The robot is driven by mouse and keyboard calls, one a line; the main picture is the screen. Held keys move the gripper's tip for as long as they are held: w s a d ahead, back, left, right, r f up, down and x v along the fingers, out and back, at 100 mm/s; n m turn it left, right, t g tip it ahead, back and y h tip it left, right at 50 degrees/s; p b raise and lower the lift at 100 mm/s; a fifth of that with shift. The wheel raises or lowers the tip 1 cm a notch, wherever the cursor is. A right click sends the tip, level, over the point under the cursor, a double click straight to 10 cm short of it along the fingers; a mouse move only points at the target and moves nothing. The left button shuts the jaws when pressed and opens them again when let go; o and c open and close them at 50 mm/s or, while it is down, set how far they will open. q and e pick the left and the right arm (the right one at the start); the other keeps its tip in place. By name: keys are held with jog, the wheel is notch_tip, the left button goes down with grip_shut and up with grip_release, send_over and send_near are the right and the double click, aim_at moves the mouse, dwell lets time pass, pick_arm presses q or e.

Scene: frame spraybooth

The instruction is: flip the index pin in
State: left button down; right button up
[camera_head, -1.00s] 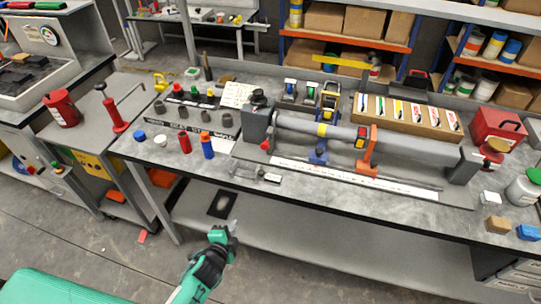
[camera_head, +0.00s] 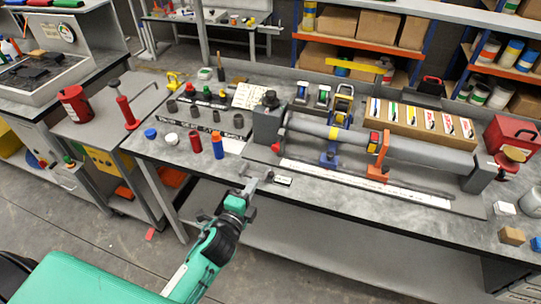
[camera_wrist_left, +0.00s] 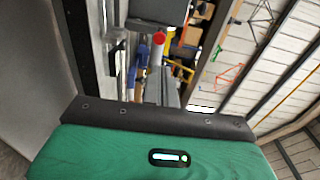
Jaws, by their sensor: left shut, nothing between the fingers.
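The pipe-holding fixture stands on the bench, with a dark headstock block (camera_head: 267,128) at its left end and a long grey tube (camera_head: 345,143) running right. I cannot pick out the index pin for certain. A red ball-like knob (camera_wrist_left: 158,38) shows in the left wrist view, on the fixture ahead of the hand. My left gripper (camera_head: 253,184) is shut and empty at the bench's front edge, in front of the headstock and just left of a small labelled plate (camera_head: 283,181). Its fingers are hard to make out. My right gripper is out of view.
A long white scale strip (camera_head: 365,184) lies before the tube.

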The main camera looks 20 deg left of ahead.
aim_at(273, 149)
pick_arm(q)
jog(key=w+p, duration=0.1)
jog(key=w, duration=0.3)
jog(key=w+p, duration=0.1)
jog(key=w, duration=0.4)
jog(key=w+d+p, duration=0.1)
jog(key=w+p, duration=0.1)
jog(key=w, duration=0.2)
jog(key=shift+w+d+f, duration=0.1)
jog(key=shift+w, duration=0.05)
jog(key=shift+w+f, duration=0.1)
jog(key=shift+w+b, duration=0.35)
jog(key=shift+w, duration=0.55)
jog(key=shift+r, duration=0.2)
